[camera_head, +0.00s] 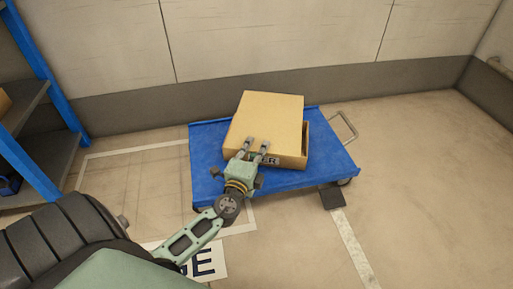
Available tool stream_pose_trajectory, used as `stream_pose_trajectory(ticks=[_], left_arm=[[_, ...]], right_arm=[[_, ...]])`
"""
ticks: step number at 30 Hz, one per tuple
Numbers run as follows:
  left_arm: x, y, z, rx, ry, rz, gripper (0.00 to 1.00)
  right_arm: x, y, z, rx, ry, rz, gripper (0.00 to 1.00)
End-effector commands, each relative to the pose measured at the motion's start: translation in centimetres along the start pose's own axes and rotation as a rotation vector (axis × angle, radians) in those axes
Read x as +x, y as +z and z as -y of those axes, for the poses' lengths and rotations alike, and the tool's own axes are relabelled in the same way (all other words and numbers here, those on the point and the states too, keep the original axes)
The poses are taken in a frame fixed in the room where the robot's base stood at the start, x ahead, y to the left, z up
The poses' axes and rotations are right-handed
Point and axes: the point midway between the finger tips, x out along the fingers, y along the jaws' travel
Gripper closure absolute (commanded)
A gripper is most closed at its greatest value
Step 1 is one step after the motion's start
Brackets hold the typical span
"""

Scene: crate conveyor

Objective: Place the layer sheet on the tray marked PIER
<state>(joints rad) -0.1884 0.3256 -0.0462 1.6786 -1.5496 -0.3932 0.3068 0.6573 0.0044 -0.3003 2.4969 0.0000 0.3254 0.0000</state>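A tan cardboard tray (287,161) stands on a blue cart. Its front label shows the letters "ER"; the rest of the label is hidden by my gripper. A flat tan layer sheet (272,112) lies over the top of the tray. It is shifted to the left, so a narrow strip of the tray's inside shows along the right edge. My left gripper (257,146) is at the front edge of the sheet, its two fingers apart with sheet showing between them. Whether the fingers touch the sheet is hard to tell. My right gripper is out of view.
The blue cart (326,170) has bare deck around the tray and a handle (346,128) at its right. A wall runs behind it. A blue-framed shelf (47,127) stands at left. Floor markings, including a partly hidden lettered sign (212,262), lie in front. The floor at right is clear.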

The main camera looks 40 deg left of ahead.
Motion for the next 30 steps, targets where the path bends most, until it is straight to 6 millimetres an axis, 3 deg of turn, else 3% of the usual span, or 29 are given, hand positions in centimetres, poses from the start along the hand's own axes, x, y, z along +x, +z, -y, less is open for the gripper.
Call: stream_pose_trajectory(ticks=[3,12,30], left_arm=[[0.0,0.0,-2.0,0.001,0.0,0.0,1.0],[-0.1,0.0,-4.5,0.001,-0.001,0.001,1.0],[-0.1,0.0,-5.1,0.0,-0.001,0.0,1.0]], right_arm=[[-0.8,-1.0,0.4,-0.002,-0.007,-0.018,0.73],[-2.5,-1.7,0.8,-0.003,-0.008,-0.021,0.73],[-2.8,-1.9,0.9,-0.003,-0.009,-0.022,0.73]])
